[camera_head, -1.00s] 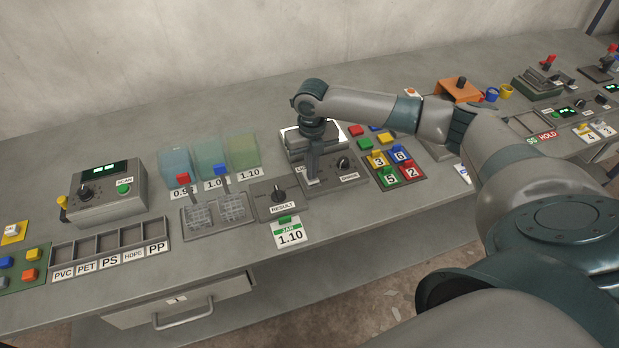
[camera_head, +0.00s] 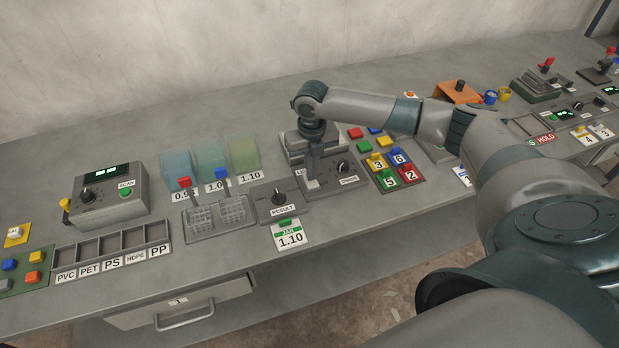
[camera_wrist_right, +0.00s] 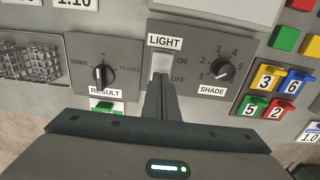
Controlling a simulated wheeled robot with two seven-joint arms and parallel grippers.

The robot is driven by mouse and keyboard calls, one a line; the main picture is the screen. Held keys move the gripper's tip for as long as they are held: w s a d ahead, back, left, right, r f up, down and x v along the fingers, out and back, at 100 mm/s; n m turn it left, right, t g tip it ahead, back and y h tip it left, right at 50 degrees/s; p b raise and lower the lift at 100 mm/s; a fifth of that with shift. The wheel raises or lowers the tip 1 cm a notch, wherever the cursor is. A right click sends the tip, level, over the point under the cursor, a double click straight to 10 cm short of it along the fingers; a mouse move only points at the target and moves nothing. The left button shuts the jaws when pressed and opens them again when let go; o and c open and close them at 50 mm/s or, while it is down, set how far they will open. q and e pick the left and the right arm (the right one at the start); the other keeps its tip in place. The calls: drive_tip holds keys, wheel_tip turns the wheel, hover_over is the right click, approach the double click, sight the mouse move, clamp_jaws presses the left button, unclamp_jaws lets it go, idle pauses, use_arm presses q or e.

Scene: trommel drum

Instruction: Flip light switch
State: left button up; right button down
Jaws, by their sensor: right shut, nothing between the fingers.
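The light switch (camera_wrist_right: 161,62) is a white rocker on a grey panel, under a LIGHT label, with ON at its upper end and OFF at its lower end. In the head view the switch (camera_head: 313,184) is a small pale patch at my fingertips. My right gripper (camera_wrist_right: 160,82) is shut and empty, pointing down at the lower, OFF end of the switch. The fingers cover that end, so I cannot tell contact for certain. In the head view the right gripper (camera_head: 312,178) stands over the panel. My left gripper is not in view.
The SHADE knob (camera_wrist_right: 221,69) is close right of the switch, and the RESULT knob (camera_wrist_right: 103,75) is to its left. Coloured numbered blocks (camera_head: 388,168) sit further right. A grey box (camera_head: 296,146) stands behind my gripper. Wire baskets (camera_head: 216,213) are at left.

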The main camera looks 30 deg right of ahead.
sight(312, 183)
drive_tip(key=shift+r+p, duration=2.5)
drive_tip(key=shift+r, duration=0.25)
drive_tip(key=shift+s+f, duration=0.1)
drive_tip(key=shift+s, duration=0.05)
